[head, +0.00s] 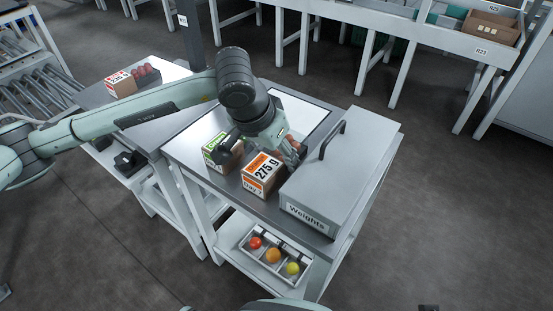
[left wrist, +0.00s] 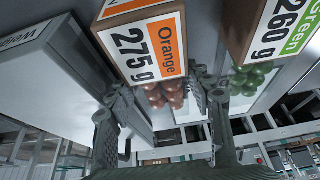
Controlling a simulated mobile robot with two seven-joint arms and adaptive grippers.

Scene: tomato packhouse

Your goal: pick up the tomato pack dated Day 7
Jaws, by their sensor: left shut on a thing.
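The tomato pack with an orange label (head: 262,174) stands on the grey bench. Its label reads 275 g, and its lower front line appears to read Day 7. In the left wrist view the same orange-labelled pack (left wrist: 146,52) shows the words Orange and 275 g, with reddish tomatoes behind the label. My left gripper (head: 264,154) reaches over this pack from behind, one finger at each side, and is shut on it. I cannot tell any gap under the pack. My right gripper is not in view.
A green-labelled pack (head: 218,153) stands close on the left; it reads 260 g in the left wrist view (left wrist: 284,30). A grey Weights box (head: 338,172) with a handle stands close on the right. A red-labelled pack (head: 120,84) is farther left. A tomato tray (head: 272,262) sits below.

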